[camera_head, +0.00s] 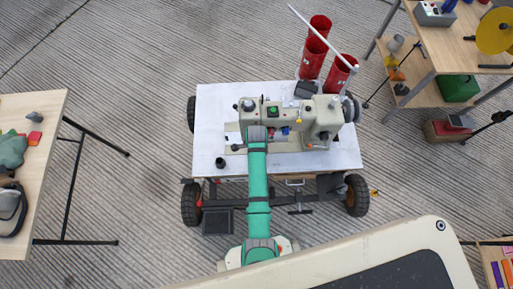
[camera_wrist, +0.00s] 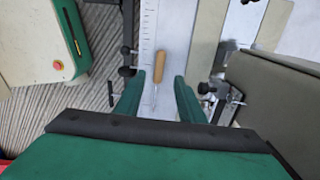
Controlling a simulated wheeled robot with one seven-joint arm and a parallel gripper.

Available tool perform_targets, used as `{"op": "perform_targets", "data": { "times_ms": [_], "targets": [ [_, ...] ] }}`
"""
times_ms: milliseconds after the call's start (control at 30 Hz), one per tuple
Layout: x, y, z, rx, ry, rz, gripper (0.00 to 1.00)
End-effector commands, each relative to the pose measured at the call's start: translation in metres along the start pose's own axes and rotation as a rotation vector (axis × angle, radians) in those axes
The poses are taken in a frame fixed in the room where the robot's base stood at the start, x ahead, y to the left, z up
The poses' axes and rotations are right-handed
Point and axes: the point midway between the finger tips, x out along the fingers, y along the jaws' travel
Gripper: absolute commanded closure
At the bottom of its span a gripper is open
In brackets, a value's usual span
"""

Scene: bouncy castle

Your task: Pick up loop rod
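A thin metal rod with a wooden handle, which looks like the loop rod (camera_wrist: 158,68), lies on a pale surface with ruler-like marks in the wrist view. Its handle points away and its metal part points toward my palm. My gripper (camera_wrist: 159,77) is open, with one green finger to each side of the rod. I see a gap on both sides; the height above the rod is hard to tell. In the head view, my arm reaches over the white table (camera_head: 215,115) to the sewing machine, and the rod and fingertips cannot be made out.
The cream sewing machine (camera_head: 318,115) stands close to my arm's end. Red cylinders (camera_head: 315,45) with a white stick (camera_head: 315,32) stand behind it. A small black cup (camera_head: 221,163) is at the table's left front. Other tables stand left and right.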

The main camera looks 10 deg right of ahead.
Motion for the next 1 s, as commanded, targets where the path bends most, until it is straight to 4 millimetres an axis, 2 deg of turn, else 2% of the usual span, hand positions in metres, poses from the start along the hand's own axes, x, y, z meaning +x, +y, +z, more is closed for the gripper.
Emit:
{"op": "perform_targets", "data": {
  "times_ms": [167,500,833,900,1000],
  "targets": [
    [0.01,0.0,0.001,-0.002,0.0,0.0,0.64],
    [0.053,0.001,0.0,-0.005,0.0,-0.001,0.64],
    [0.059,0.001,0.0,-0.006,0.0,-0.002,0.64],
    [0.059,0.001,0.0,-0.006,0.0,-0.002,0.81],
    [0.059,0.001,0.0,-0.006,0.0,-0.002,1.0]
  ]
}}
